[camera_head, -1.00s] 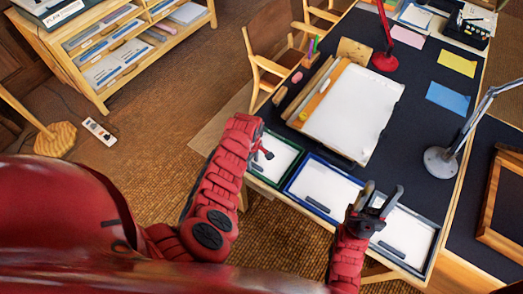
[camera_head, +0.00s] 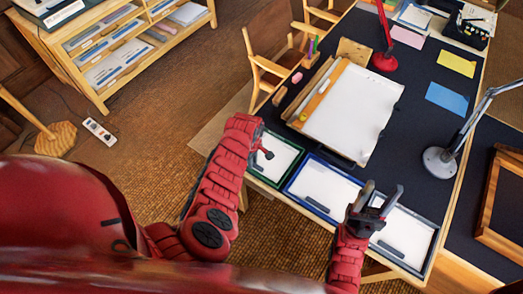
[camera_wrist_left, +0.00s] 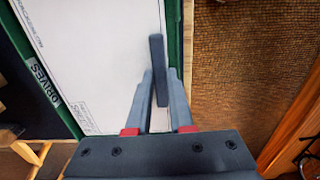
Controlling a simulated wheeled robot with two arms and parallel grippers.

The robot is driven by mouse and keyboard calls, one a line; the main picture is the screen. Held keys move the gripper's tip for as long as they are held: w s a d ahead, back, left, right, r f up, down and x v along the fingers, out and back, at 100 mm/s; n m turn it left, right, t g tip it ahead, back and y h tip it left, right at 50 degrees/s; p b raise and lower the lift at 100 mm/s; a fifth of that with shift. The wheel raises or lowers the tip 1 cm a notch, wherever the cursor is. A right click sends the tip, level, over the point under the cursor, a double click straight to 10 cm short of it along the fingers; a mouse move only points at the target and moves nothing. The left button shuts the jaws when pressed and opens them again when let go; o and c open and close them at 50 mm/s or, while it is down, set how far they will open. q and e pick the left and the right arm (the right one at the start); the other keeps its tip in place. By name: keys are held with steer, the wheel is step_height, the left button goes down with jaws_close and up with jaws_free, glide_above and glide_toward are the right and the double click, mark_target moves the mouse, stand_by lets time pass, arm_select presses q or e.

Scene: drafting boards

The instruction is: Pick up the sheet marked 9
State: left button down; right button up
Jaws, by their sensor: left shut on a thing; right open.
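No mark 9 is readable on any sheet. My left gripper (camera_head: 266,148) is at the green-rimmed tray (camera_head: 258,177), at the table's near left corner. In the left wrist view, the gripper (camera_wrist_left: 160,78) is shut on a dark bar (camera_wrist_left: 157,52) over the white sheet (camera_wrist_left: 95,45). My right gripper (camera_head: 383,190) is open and empty above the border between the blue-rimmed tray (camera_head: 310,208) and the grey-rimmed tray (camera_head: 428,262).
The blue and grey trays hold white sheets, each with a dark bar (camera_head: 318,204) (camera_head: 391,249). Behind them lies a drawing board with a large white sheet (camera_head: 352,112). A red lamp (camera_head: 384,61) and a grey lamp (camera_head: 440,161) stand on the dark table. Chairs stand at left.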

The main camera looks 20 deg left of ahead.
arm_select(q)
steer(key=shift+r+p, duration=0.4)
steer(key=shift+r, duration=0.1)
steer(key=r+p, duration=0.1)
steer(key=r, duration=0.1)
steer(key=r+p, duration=0.2)
steer(key=w+r+p, duration=0.1)
steer(key=p, duration=0.1)
steer(key=shift+d+r, duration=0.15)
steer(key=shift+r, duration=0.25)
